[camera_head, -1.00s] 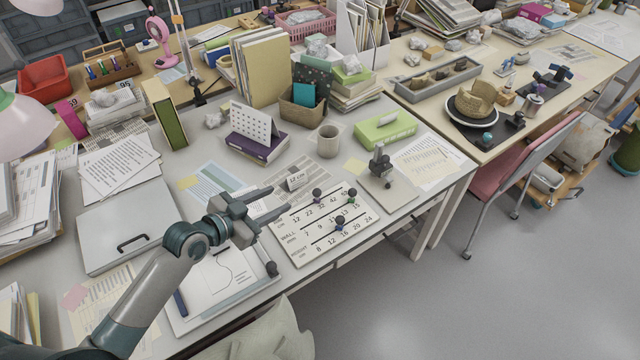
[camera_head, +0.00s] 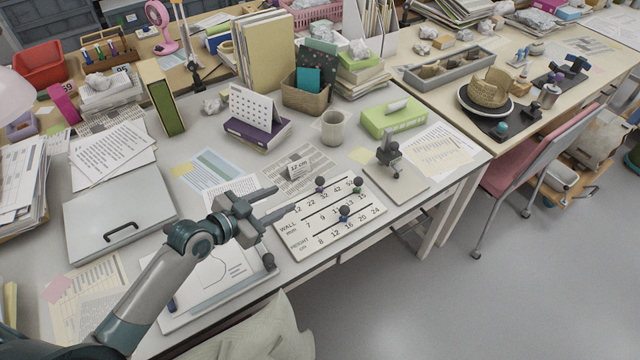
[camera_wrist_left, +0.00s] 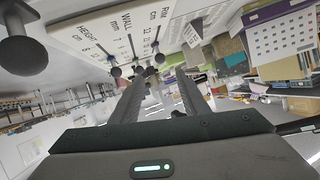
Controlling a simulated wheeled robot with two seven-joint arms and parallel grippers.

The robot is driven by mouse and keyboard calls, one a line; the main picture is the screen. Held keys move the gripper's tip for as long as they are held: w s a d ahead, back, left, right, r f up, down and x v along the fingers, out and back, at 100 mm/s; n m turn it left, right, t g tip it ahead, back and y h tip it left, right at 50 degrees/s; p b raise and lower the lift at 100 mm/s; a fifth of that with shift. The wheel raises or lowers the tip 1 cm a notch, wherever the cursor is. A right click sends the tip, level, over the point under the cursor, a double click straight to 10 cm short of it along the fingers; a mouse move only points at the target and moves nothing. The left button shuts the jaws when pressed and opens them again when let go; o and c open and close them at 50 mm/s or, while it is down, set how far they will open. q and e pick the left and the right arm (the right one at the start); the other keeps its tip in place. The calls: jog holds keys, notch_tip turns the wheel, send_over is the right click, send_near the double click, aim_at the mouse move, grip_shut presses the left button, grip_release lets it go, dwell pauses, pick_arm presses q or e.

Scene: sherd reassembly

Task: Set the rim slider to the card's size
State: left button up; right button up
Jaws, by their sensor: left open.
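The white slider board (camera_head: 300,243) lies on the desk with rows of numbers and three dark-knobbed sliders. The rim slider (camera_head: 320,184) stands on the far row, around 22 to 32. The wall slider (camera_head: 357,184) is near its row's right end, and the height slider (camera_head: 344,212) is near 16. A small card (camera_head: 297,168) reading 12 cm stands behind the board. My left gripper (camera_head: 285,199) is open and empty, its fingers over the board's far left corner, hiding the RIM label. In the left wrist view its fingers (camera_wrist_left: 163,85) point towards the knobs. My right gripper is out of view.
A small grey stand (camera_head: 390,155) is right of the board. A mug (camera_head: 333,127) and a purple book with a calendar (camera_head: 258,130) are behind. A drawing board with a dark knob (camera_head: 268,261) lies beneath my left arm. Papers surround the card.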

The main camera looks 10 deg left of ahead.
aim_at(317, 182)
pick_arm(q)
jog(key=shift+w, duration=0.1)
jog(key=p+x, duration=0.2)
jog(key=x, duration=1.5)
jog(key=shift+w, duration=0.15)
